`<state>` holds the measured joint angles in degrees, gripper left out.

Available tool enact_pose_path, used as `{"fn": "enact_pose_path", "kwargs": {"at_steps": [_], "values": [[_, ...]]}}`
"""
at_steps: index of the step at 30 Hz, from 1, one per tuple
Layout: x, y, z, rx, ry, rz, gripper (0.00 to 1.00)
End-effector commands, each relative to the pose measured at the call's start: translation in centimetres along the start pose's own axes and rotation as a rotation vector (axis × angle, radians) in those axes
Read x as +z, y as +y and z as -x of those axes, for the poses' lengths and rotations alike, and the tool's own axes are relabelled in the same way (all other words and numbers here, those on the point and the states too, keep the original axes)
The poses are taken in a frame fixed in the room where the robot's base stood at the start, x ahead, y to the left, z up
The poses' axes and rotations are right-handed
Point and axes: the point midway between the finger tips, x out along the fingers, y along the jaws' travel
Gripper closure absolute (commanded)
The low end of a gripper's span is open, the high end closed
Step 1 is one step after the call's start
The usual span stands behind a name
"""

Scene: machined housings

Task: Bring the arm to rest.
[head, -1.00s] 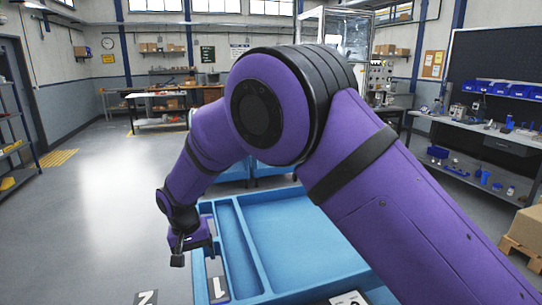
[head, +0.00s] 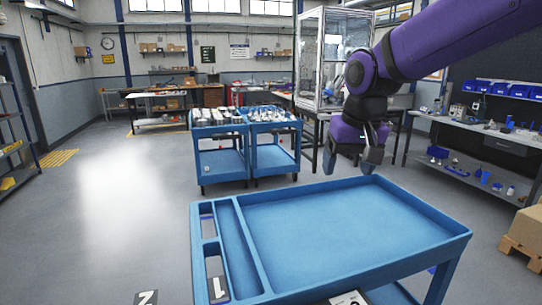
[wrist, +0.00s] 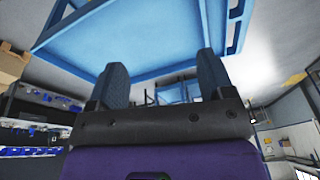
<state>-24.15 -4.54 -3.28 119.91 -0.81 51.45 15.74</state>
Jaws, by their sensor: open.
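My purple arm reaches in from the upper right in the head view. My gripper (head: 350,165) hangs at its end above the far right part of the blue cart's top, fingers down, apart and empty. In the wrist view the two dark fingers of my gripper (wrist: 165,80) stand apart with nothing between them. The blue cart (head: 340,230) is close in front, with an empty large tray and narrow compartments on its left. Its blue top also fills the upper part of the wrist view (wrist: 130,35).
Two blue carts (head: 250,160) loaded with several parts stand further back. A glass-walled cabinet (head: 333,60) stands behind my gripper. A workbench (head: 480,135) with blue bins is on the right, with a cardboard box (head: 525,228) on a pallet. The floor on the left is clear.

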Motion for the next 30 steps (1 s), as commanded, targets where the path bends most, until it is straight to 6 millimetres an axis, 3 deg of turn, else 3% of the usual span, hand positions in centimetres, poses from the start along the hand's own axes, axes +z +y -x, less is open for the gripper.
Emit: {"fn": "enact_pose_path", "kwargs": {"at_steps": [1, 6, 15, 21, 25, 30], "values": [[1.2, 1.6, 1.3, -0.002, 0.02, -0.012, 0.25], [5.5, 5.5, 4.0, 0.001, 0.072, -0.031, 0.25], [14.0, 10.5, 6.7, 0.032, 0.166, -0.062, 0.25], [18.9, 12.3, 6.9, 0.063, 0.216, -0.076, 0.25], [20.7, 12.7, 6.8, 0.077, 0.234, -0.08, 0.25], [21.5, 12.9, 6.6, 0.084, 0.241, -0.081, 0.25]]}}
